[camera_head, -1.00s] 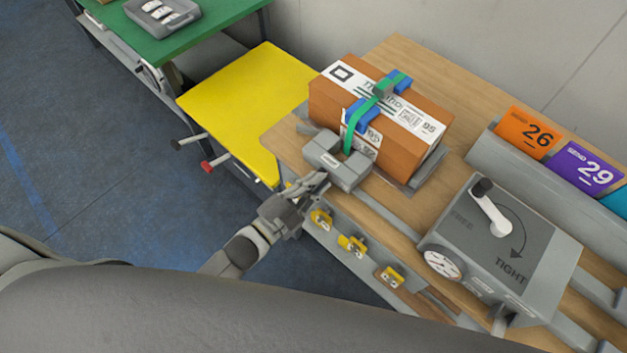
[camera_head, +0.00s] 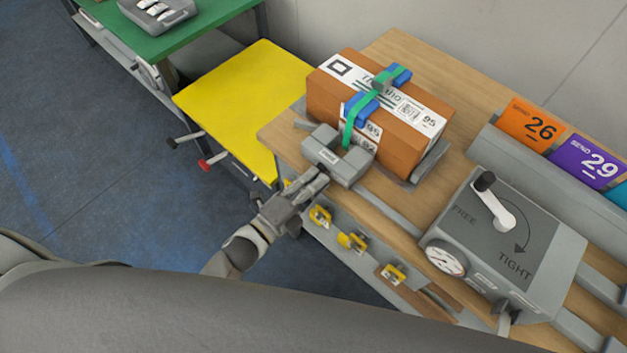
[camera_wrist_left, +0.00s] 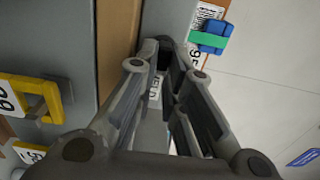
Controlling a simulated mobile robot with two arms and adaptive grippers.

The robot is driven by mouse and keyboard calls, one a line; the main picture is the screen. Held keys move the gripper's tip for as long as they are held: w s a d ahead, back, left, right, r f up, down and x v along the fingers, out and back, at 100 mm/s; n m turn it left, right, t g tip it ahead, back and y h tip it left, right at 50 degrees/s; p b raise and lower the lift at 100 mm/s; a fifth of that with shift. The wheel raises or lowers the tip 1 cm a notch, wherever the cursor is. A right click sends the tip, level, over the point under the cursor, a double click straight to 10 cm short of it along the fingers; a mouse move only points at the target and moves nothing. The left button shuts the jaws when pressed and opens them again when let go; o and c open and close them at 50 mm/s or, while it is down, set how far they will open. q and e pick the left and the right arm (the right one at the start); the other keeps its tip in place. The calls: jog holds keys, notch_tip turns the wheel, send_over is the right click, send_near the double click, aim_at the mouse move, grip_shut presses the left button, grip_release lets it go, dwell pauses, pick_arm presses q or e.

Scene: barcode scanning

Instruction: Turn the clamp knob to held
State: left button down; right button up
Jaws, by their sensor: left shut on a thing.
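The grey clamp block (camera_head: 337,160) stands at the front left edge of the wooden bench, against the near end of the strapped brown box (camera_head: 375,105). My left gripper (camera_head: 320,178) reaches up from below to the block's front face. In the left wrist view its fingers (camera_wrist_left: 165,62) are closed in on a small dark knob (camera_wrist_left: 165,52). A white label with partly hidden letters (camera_wrist_left: 154,92) shows between the fingers. The fingers cover most of the knob, so I cannot tell which way it points. My right gripper is not in view.
A grey box with a crank (camera_head: 495,206), marked FREE and TIGHT, stands at the right. Yellow-framed tags (camera_head: 352,242) hang along the bench front. A yellow board (camera_head: 245,100) lies left of the bench. Orange card 26 (camera_head: 530,128) stands behind.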

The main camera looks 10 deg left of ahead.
pick_arm(q)
jog(key=shift+f, duration=0.1)
dwell(0.4)
jog(key=c, duration=1.5)
grip_release()
jog(key=shift+s, duration=0.1)
jog(key=shift+v, duration=3.95)
